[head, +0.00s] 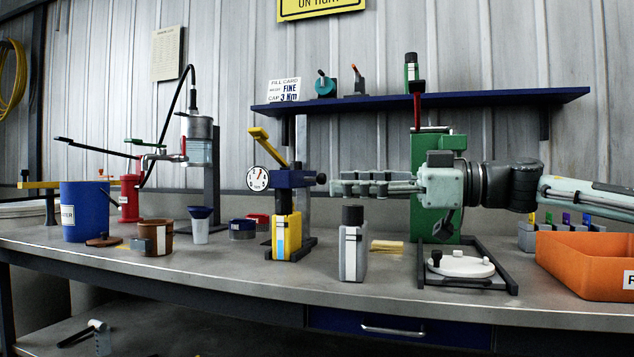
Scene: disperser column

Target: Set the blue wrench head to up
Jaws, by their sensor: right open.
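A dark blue head (290,178) sits on an upright post at the middle of the bench. I take it to be the blue wrench head, though I cannot tell for sure. A yellow lever (268,144) slants up and left from it, and a round black knob (321,178) is on its right side. A white dial (258,179) is at its left. My right gripper (338,188) comes in from the right at the same height in the picture, fingers pointing left. It is open and appears empty, just right of the knob; contact cannot be told. My left gripper is not in view.
A grey bottle (353,250) stands below my right gripper, and a yellow bottle (286,238) stands below the blue head. A green stand (422,220) is behind my right arm. A blue shelf (440,106) hangs above. An orange bin (590,262) is at right.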

